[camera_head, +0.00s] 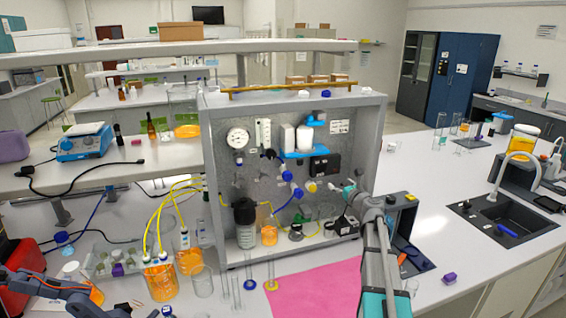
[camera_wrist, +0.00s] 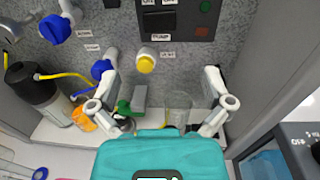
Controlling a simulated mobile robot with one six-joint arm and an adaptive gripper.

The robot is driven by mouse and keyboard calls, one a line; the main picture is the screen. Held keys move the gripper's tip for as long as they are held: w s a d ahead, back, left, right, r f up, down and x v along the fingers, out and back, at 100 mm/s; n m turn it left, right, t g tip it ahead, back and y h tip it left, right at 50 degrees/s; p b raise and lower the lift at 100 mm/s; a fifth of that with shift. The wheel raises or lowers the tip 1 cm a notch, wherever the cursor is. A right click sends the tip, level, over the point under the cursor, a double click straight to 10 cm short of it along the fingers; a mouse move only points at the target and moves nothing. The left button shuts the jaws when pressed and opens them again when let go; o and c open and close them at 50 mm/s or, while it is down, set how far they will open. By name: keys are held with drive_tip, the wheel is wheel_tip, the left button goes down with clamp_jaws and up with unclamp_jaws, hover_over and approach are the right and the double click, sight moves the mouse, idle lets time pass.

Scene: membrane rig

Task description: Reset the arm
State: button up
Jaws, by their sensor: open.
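My arm reaches in from the lower right of the head view. My gripper (camera_head: 342,192) is in front of the lower right part of the grey membrane rig (camera_head: 382,130). In the wrist view my gripper (camera_wrist: 162,103) has its two fingers spread wide, with nothing held between them. Beyond the fingers, a yellow round knob (camera_wrist: 146,63) sits on the rig panel, apart from them. Blue valve handles (camera_wrist: 55,28) are at the upper left.
A black filter housing (camera_head: 244,215) and orange-filled beakers (camera_head: 160,283) with yellow tubes are left of my gripper. Glass cylinders (camera_head: 249,274) stand before the rig. A pink mat (camera_head: 315,290) lies bare in front. The rig's side wall (camera_wrist: 275,60) is close on the right.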

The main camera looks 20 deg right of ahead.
drive_tip(key=s+a+f+n+g+y, duration=0.2)
drive_tip(key=s+a+f+n+g, duration=0.15)
drive_tip(key=a+n, duration=0.4)
drive_tip(key=s+a+f+n+g+y+b, duration=0.1)
drive_tip(key=s+a+f+n+g, duration=0.35)
drive_tip(key=a, duration=0.45)
drive_tip(key=s+a+f+n+g+y, duration=0.2)
drive_tip(key=s+a+f+n, duration=0.15)
drive_tip(key=a+n, duration=0.5)
drive_tip(key=s+a+f+n+g+h, duration=0.2)
drive_tip(key=s+f+n+g+h, duration=0.1)
drive_tip(key=s+n, duration=0.4)
drive_tip(key=s+a+f+n+g+h+b, duration=0.1)
drive_tip(key=s+a+f+n+g+h, duration=0.2)
drive_tip(key=s, duration=0.8)
wheel_tip(320, 180, down, 3)
drive_tip(key=n+g, duration=0.2)
drive_tip(key=n, duration=0.2)
drive_tip(key=shift+a+h, duration=0.3)
drive_tip(key=shift+h, duration=0.1)
